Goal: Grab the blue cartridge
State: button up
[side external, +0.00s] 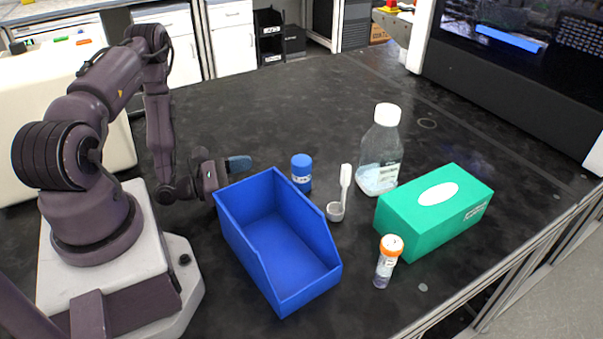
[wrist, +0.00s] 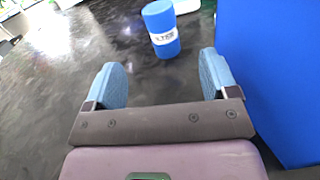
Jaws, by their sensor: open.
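The blue cartridge (side external: 301,172) is a small upright cylinder with a white label band, standing on the black bench behind the blue bin. My gripper (side external: 240,164) is to the left of the cartridge in the side view, low beside the bin's back corner. In the wrist view my gripper (wrist: 162,82) shows two light-blue fingers spread apart with nothing between them.
An open blue bin (side external: 230,215) stands close to my gripper, a tall blue wall (wrist: 270,70) at right in the wrist view. Beyond the cartridge are a white scoop (side external: 345,178), a clear bottle (side external: 380,155), a green tissue box (side external: 425,217) and an orange-capped vial (side external: 386,262). The bench behind is clear.

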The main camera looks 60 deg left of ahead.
aim_at(301, 168)
jog(key=shift+d+f+n+y, duration=0.2)
jog(key=shift+n+y, duration=0.3)
jog(key=w, duration=0.4)
jog(key=w+d, duration=0.1)
jog(key=w, duration=0.3)
jog(key=w+d, duration=0.1)
jog(key=w, duration=0.3)
jog(key=shift+w+f, duration=0.1)
jog(key=shift+w, duration=0.15)
jog(key=c, duration=1)
